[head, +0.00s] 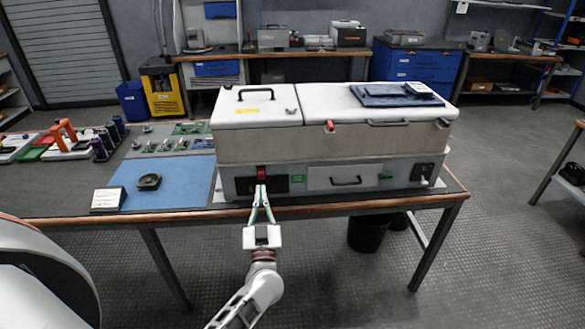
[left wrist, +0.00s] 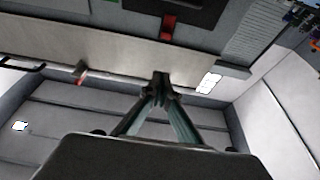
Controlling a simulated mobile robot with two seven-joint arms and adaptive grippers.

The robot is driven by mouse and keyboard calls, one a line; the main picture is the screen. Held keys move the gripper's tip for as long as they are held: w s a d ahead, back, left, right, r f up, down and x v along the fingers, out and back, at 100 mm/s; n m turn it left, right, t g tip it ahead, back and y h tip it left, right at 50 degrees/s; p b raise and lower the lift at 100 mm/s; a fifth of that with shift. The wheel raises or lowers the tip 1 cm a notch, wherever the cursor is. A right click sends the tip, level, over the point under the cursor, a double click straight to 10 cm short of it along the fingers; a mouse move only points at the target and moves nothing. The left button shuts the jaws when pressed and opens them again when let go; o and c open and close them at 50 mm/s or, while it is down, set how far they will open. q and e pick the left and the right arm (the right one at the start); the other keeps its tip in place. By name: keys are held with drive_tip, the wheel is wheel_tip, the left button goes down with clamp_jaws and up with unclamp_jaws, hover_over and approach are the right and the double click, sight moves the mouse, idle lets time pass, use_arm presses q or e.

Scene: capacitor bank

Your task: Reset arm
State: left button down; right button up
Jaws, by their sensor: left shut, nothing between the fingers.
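The capacitor bank (head: 330,143) is a large box with a white lid and a grey lower front, on the table. A red switch (head: 262,173) sits on a black panel at its front left; what looks like the same red switch (left wrist: 168,26) shows at the top of the left wrist view. My left gripper (head: 262,188) is shut and empty, with its fingertips just below the red switch in the head view. In the left wrist view its fingers (left wrist: 161,82) meet at the tips. Whether the tips touch the front cannot be told. My right gripper is not in view.
A blue mat (head: 185,193) with a round black part (head: 149,182) and a white card (head: 108,199) lies left of the bank. Spools (head: 112,132) and green boards (head: 186,129) stand further left. The table's wooden front edge (head: 330,203) runs under the gripper. A black bin (head: 366,234) is below.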

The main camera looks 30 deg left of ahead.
use_arm(q)
drive_tip(key=s+d+f+m+h, duration=0.4)
drive_tip(key=d+f+m+h, duration=0.1)
drive_tip(key=d+h, duration=0.15)
drive_tip(key=s+d+f+m+h, duration=0.4)
drive_tip(key=s+d+f+h, duration=0.1)
drive_tip(key=d+h, duration=0.15)
drive_tip(key=s+d+f+m+g, duration=0.1)
drive_tip(key=s+f+g, duration=0.3)
drive_tip(key=s, duration=0.4)
drive_tip(key=s+d+f+g+h, duration=0.1)
drive_tip(key=s+d+f+g, duration=0.3)
drive_tip(key=s+f, duration=0.3)
drive_tip(key=shift+s+m, duration=0.4)
drive_tip(key=shift+s, duration=0.55)
drive_tip(key=shift+d+f, duration=0.1)
